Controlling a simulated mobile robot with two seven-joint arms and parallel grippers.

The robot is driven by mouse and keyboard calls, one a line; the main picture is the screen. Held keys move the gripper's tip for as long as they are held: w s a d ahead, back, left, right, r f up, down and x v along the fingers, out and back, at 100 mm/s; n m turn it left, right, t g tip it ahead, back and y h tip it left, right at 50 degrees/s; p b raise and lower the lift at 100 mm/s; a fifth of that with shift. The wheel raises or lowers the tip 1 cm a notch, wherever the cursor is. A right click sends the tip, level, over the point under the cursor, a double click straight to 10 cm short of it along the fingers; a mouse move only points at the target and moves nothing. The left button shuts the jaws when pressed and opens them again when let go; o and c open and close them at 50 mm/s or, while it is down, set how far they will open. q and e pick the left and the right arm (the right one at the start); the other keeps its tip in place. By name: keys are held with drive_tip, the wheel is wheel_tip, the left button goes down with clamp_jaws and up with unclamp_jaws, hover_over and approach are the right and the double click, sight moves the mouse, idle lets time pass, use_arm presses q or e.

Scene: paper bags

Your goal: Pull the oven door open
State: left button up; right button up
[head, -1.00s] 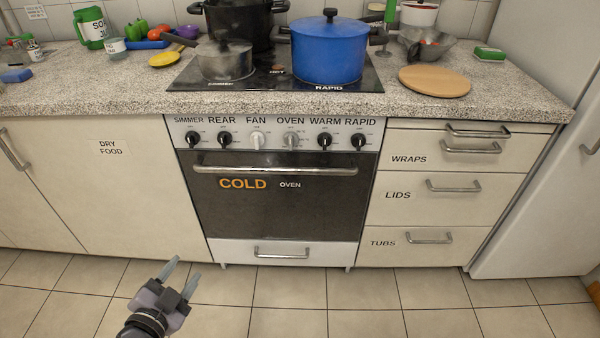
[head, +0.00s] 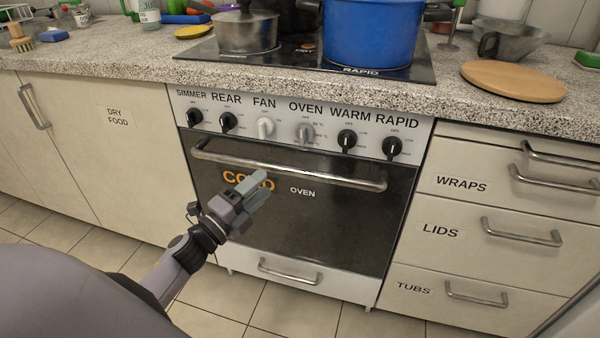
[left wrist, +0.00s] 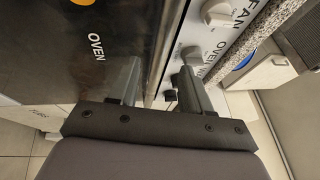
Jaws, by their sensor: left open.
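The oven door (head: 335,225) is a dark glass panel marked COLD and OVEN, and it is shut. Its silver bar handle (head: 325,178) runs across the top of the door. My left gripper (head: 262,184) is open in front of the door, with its fingertips close to the left half of the handle. In the left wrist view the open fingers (left wrist: 160,80) point at the oven front, and the handle (left wrist: 167,45) appears in the gap between them. I cannot tell whether they touch it. My right gripper is not in view.
A row of knobs (head: 304,132) sits just above the handle. A grey pan (head: 247,32) and a blue pot (head: 370,35) stand on the hob. Drawers (head: 470,235) with handles are to the right, a cupboard (head: 110,160) to the left. The tiled floor in front is clear.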

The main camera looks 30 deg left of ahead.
sight(279, 168)
use_arm(q)
drive_tip(key=shift+x, duration=3.55)
clamp_jaws()
